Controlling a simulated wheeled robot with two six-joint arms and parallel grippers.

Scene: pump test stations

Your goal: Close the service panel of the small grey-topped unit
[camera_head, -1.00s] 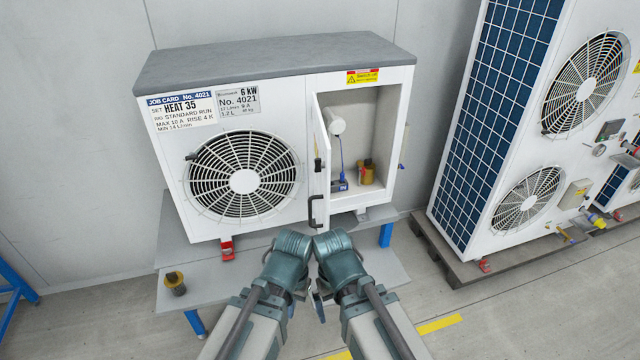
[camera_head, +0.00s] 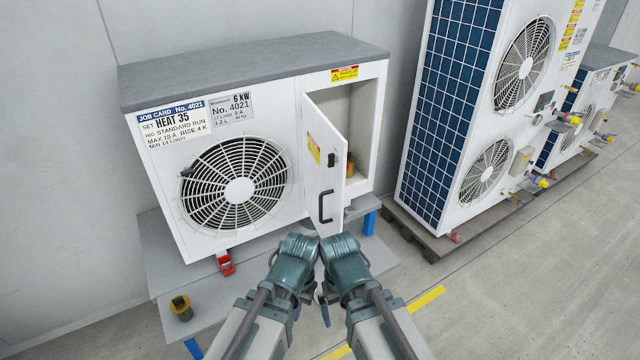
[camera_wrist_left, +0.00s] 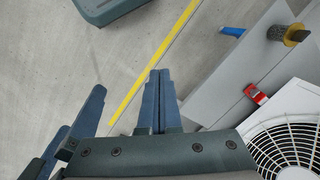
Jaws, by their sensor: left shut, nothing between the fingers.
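The small grey-topped unit (camera_head: 225,76) stands on a low grey bench in the head view. Its white service panel (camera_head: 325,160) is hinged at the left of the opening and stands partly open. My left gripper (camera_wrist_left: 160,100) is shut and empty, below and in front of the panel. Both my wrists are close together there. Dark blue fingers (camera_wrist_left: 75,125), probably my right gripper's, show in the left wrist view.
The bench (camera_head: 180,262) carries a brass-coloured fitting (camera_head: 181,307) at its front left; a red part (camera_head: 226,262) sits under the unit. A tall blue-finned unit (camera_head: 455,110) stands on a pallet at the right. The floor around the yellow line (camera_head: 425,300) is clear.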

